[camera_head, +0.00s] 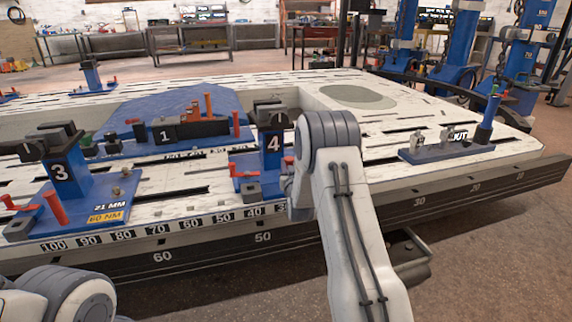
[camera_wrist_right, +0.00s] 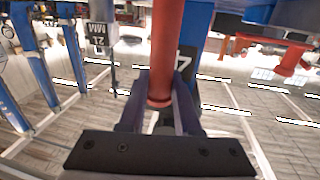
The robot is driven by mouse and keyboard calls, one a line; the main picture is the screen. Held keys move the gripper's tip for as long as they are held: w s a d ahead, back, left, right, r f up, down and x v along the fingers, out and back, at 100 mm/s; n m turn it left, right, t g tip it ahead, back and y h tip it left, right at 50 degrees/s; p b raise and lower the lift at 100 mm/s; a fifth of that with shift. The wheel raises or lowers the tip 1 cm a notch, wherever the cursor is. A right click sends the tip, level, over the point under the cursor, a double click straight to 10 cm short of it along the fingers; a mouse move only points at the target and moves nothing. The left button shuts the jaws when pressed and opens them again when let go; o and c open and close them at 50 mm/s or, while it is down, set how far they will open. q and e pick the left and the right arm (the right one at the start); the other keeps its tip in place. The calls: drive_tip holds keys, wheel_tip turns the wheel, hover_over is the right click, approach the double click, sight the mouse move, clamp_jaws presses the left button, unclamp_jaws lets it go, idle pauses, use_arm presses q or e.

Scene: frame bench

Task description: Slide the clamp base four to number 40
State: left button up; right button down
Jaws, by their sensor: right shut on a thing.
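Clamp base four (camera_head: 271,146) is a blue post with a white 4 on a blue foot, standing on the slotted white bench behind the front number strip. The number 40 label (camera_head: 253,211) lies just in front of its foot. A red handle rises at its left side. In the right wrist view my right gripper (camera_wrist_right: 160,108) is shut around a red handle (camera_wrist_right: 166,55), with the 4 plate (camera_wrist_right: 184,66) close behind. In the head view my right arm hides most of that gripper and the base's right side. My left gripper is out of the picture.
Clamp base three (camera_head: 66,178) stands to the left. A blue plate with base one (camera_head: 164,134) lies behind. The strip between bases three and four is mostly clear.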

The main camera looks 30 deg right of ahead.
drive_tip(key=c, duration=0.6)
unclamp_jaws()
drive_tip(key=shift+w+a, duration=0.1)
drive_tip(key=shift+a, duration=0.4)
drive_tip(key=shift+d, duration=0.2)
drive_tip(key=shift+s, duration=0.45)
drive_tip(key=p+v, duration=0.3)
drive_tip(key=v, duration=0.6)
drive_tip(key=shift+s+a+p, duration=0.25)
drive_tip(key=shift+s+p, duration=0.05)
drive_tip(key=shift+p, duration=0.1)
